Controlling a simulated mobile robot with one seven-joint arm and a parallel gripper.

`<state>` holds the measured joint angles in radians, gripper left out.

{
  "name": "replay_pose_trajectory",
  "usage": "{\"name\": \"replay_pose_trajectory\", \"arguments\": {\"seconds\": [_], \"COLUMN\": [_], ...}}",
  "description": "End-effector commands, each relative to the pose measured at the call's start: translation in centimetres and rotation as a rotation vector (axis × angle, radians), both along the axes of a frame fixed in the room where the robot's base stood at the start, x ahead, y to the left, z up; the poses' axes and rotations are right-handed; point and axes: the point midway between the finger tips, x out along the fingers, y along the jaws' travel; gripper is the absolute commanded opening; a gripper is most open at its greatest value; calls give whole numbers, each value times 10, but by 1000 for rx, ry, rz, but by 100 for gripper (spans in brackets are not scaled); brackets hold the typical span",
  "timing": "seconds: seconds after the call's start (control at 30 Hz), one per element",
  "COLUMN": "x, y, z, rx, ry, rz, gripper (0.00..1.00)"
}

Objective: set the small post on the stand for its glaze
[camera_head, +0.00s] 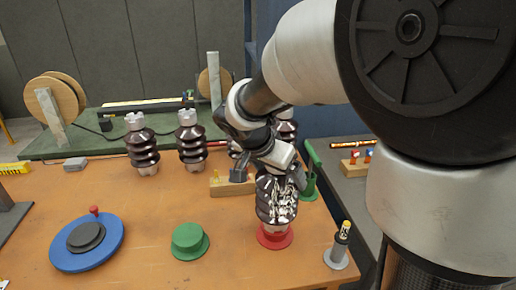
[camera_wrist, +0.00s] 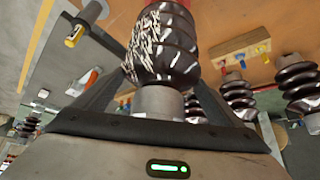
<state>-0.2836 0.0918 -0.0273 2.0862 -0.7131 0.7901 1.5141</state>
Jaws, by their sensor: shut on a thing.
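A dark brown ribbed post (camera_head: 276,200) with white streaky marks stands about upright at the red round stand (camera_head: 275,239). Its pale lower end meets the red stand in the head view; I cannot tell whether it rests there or hangs just above. My gripper (camera_head: 270,169) is shut on the post's upper end from above. In the wrist view, my gripper (camera_wrist: 158,105) has a finger on each side of the post's grey metal cap (camera_wrist: 158,101), and the streaked ribbed body (camera_wrist: 165,45) extends beyond it.
Several similar brown posts (camera_head: 142,150) stand behind, left of my arm. A green stand (camera_head: 189,241) and a blue disc (camera_head: 75,258) with a grey top are to the left. A grey holder (camera_head: 338,252) with a yellow-topped tool stands close right. A wooden block (camera_head: 228,187) lies behind.

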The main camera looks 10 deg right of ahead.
Motion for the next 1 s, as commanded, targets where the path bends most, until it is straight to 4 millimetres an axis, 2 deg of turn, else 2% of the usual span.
{"name": "replay_pose_trajectory", "arguments": {"seconds": [0.03,0.07,0.1,0.47,0.8,1.0], "x": [3,0,0,-1,-27,-40], "y": [0,0,0,2,29,41], "z": [3,-1,0,6,65,92], "rx": [0,0,0,0,2,0], "ry": [-12,0,0,-2,-5,-2], "rz": [2,0,0,1,3,1], "gripper": [28,95,100,100,100,100]}}
